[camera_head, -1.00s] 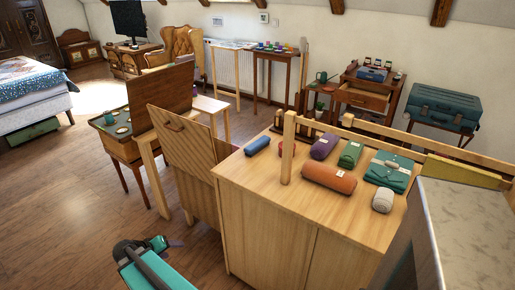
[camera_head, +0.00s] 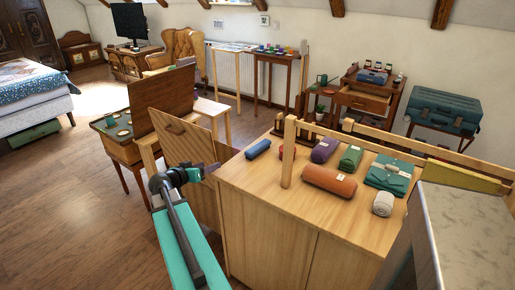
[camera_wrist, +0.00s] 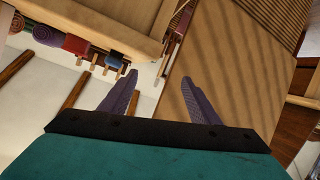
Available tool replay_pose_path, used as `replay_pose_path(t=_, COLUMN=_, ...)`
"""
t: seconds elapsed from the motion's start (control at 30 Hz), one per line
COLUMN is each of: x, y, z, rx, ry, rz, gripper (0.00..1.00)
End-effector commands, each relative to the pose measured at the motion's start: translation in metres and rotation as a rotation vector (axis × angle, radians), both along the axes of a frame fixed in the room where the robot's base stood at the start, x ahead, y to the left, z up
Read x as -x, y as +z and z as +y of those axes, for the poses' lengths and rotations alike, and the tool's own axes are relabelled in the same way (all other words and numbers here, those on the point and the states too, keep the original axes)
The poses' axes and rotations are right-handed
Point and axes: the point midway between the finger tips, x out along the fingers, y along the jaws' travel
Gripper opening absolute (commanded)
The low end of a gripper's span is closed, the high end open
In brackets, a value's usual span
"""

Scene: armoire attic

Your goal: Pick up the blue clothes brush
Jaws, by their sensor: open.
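A small blue oblong thing (camera_head: 258,149) lies on the left back part of the wooden cabinet top (camera_head: 265,196) in the head view; it is too small to tell whether it is the clothes brush. My gripper (camera_head: 212,169) is just left of the cabinet's left edge, apart from the blue thing. In the wrist view my gripper (camera_wrist: 158,95) is open, with nothing between its two purple-grey fingers. A blue thing (camera_wrist: 113,61) shows at upper left there, beside a red one (camera_wrist: 76,44).
An orange roll (camera_head: 329,181), purple roll (camera_head: 324,149), green roll (camera_head: 350,157), teal folded bundle (camera_head: 389,172) and white roll (camera_head: 383,204) lie on the cabinet. A wooden post (camera_head: 288,152) and rail stand among them. An open wooden lid (camera_head: 180,140) stands left of the cabinet.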

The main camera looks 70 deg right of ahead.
Motion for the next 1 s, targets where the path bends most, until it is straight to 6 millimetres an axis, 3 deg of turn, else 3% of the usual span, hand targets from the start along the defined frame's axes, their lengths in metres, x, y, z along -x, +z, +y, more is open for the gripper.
replay_pose_path(t=0.3, x=0.075, y=0.041, z=-0.059, rx=0.004, ry=-0.203, rz=-0.179, gripper=0.56)
replay_pose_path(t=0.5, x=0.105, y=0.052, z=-0.079, rx=0.013, ry=-0.280, rz=-0.252, gripper=0.56)
replay_pose_path(t=1.0, x=0.110, y=0.052, z=-0.082, rx=0.014, ry=-0.291, rz=-0.263, gripper=0.56)
